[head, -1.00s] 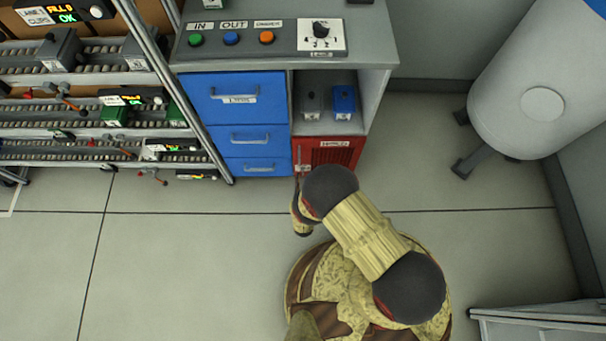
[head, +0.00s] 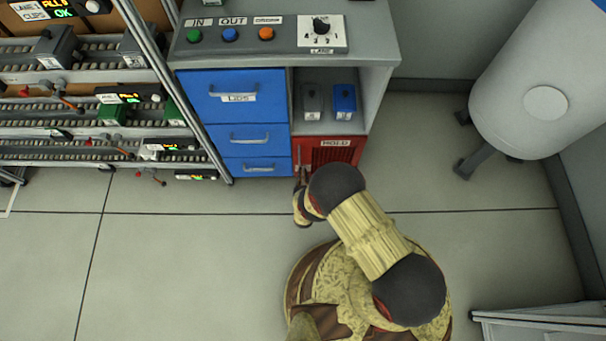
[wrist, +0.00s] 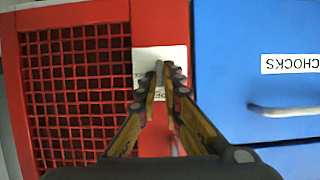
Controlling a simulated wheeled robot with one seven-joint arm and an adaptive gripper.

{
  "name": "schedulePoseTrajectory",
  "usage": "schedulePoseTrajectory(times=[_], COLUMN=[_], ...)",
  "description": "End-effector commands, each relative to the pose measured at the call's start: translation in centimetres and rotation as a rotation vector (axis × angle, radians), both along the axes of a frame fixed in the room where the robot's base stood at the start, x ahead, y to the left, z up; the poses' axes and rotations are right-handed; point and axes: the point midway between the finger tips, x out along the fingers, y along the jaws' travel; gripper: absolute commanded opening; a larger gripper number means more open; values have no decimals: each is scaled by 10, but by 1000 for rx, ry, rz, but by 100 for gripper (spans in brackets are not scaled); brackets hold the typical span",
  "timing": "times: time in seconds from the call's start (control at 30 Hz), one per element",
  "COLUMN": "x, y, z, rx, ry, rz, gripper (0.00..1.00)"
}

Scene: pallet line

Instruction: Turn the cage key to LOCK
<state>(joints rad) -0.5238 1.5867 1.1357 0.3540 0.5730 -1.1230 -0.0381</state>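The red cage (wrist: 76,80) with a mesh door fills the left of the wrist view. In the head view the cage (head: 337,155) sits low under the counter. A white key plate (wrist: 147,60) is on its red frame, with lettering mostly hidden by my fingers. A small grey piece that looks like the key (wrist: 159,70) shows between my fingertips. My gripper (wrist: 160,88) is at the plate with its fingers close together around this piece. I cannot tell whether they press on it. The key's setting is not readable. In the head view my arm partly hides the gripper.
Blue drawers (head: 236,98) stand beside the cage; the CHOCKS drawer (wrist: 265,90) is close to my gripper in the wrist view. A counter (head: 380,50) with buttons and a dial is above. A conveyor rack (head: 90,125) is at left, a white tank (head: 520,90) at right.

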Motion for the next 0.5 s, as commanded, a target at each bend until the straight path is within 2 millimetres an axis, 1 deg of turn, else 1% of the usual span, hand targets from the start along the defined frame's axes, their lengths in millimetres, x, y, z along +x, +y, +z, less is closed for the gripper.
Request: schedulePoseTrajectory(times=[0.03, 0.1, 0.5], x=[0, 0, 0], y=[0, 0, 0], z=[0, 0, 0], rx=[0, 0, 1], ry=[0, 0, 0], rz=[0, 0, 0], gripper=[3, 0, 0])
